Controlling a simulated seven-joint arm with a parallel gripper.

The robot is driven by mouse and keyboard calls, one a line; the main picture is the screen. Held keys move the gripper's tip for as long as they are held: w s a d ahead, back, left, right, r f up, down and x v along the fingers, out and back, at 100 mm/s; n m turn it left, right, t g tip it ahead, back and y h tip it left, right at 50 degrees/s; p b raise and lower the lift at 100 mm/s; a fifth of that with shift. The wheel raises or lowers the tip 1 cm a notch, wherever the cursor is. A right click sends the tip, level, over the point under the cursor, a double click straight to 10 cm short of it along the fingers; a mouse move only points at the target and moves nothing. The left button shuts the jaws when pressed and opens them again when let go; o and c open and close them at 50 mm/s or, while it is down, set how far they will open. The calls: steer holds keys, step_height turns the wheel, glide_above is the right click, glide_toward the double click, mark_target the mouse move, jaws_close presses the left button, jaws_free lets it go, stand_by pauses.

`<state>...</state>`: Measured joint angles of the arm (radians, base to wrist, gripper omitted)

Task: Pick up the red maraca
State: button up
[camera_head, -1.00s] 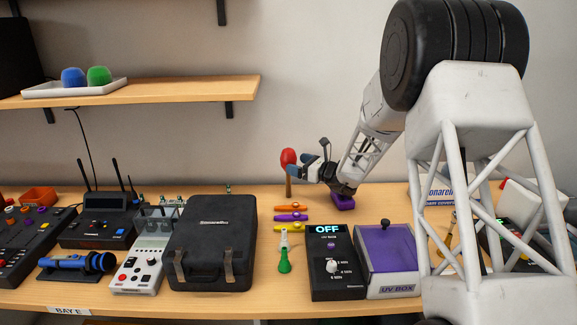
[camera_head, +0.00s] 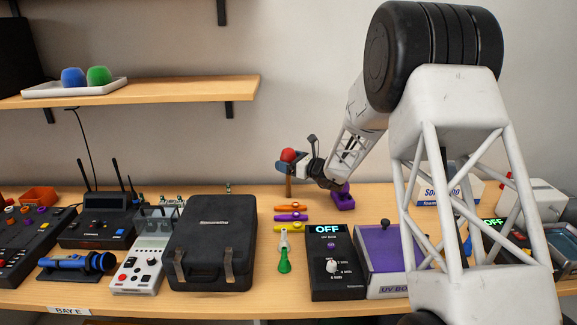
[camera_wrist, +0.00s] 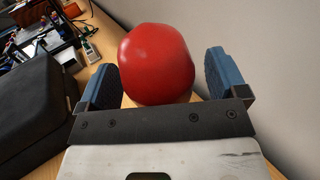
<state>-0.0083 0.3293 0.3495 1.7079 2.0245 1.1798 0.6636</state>
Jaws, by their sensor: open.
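The red maraca (camera_head: 288,155) stands upright at the back of the table, its red head on top and its brown handle below. The jaws are open. The handle is mostly hidden in the wrist view.
Several coloured kazoos (camera_head: 291,217) lie in front of the maraca. A purple object (camera_head: 343,197) stands right of it, under my wrist. A black case (camera_head: 211,243) is front left, and a wall is close behind.

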mark_target(294, 153)
steer(key=c, duration=1)
steer(key=shift+r, duration=0.75)
step_height(294, 153, up, 2)
steer(key=shift+r, duration=0.1)
steer(key=s+d, duration=0.1)
steer(key=s, duration=0.4)
steer(key=s+r, duration=0.1)
steer(key=s, duration=0.4)
steer(key=s+d, duration=0.1)
steer(key=s, duration=0.4)
steer(key=shift+s+d+r, duration=0.15)
steer(key=shift+s+d, duration=0.15)
steer(key=shift+s, duration=0.1)
